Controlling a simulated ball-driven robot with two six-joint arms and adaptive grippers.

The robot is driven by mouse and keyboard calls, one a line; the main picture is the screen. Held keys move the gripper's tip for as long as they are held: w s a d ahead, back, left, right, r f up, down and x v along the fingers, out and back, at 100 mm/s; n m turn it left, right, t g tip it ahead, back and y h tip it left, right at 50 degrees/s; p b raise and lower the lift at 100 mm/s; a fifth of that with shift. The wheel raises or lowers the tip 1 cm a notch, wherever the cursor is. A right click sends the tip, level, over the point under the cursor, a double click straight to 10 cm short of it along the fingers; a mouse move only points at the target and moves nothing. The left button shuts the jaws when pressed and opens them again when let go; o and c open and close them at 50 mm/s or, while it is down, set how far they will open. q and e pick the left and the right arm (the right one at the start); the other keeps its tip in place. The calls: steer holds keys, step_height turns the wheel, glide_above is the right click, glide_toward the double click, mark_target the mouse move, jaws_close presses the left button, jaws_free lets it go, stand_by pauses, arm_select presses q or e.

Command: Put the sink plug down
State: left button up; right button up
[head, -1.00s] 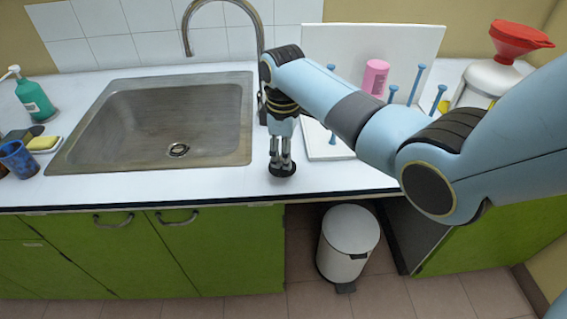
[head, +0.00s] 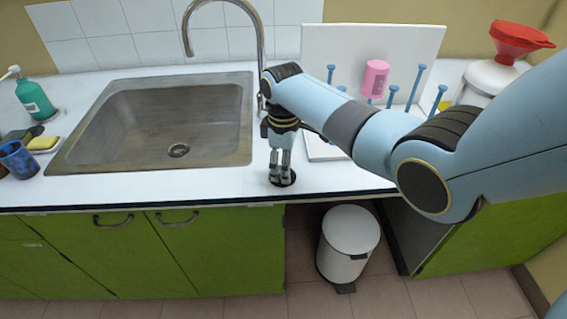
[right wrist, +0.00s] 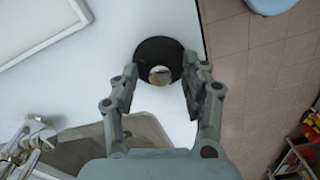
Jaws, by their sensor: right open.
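The sink plug (head: 291,180) is a black round disc lying on the white counter, right of the sink near the front edge. In the right wrist view the plug (right wrist: 150,48) shows from above with a shiny metal piece at its middle. My right gripper (head: 281,167) points down just above the plug. My left gripper is not in view.
The steel sink (head: 235,140) with its drain (head: 178,151) is to the left. The counter's front edge (head: 330,194) is close to the plug, with a bin (head: 350,230) below.

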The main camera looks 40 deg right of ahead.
steer(key=shift+r, duration=0.6)
step_height(320, 180, up, 11)
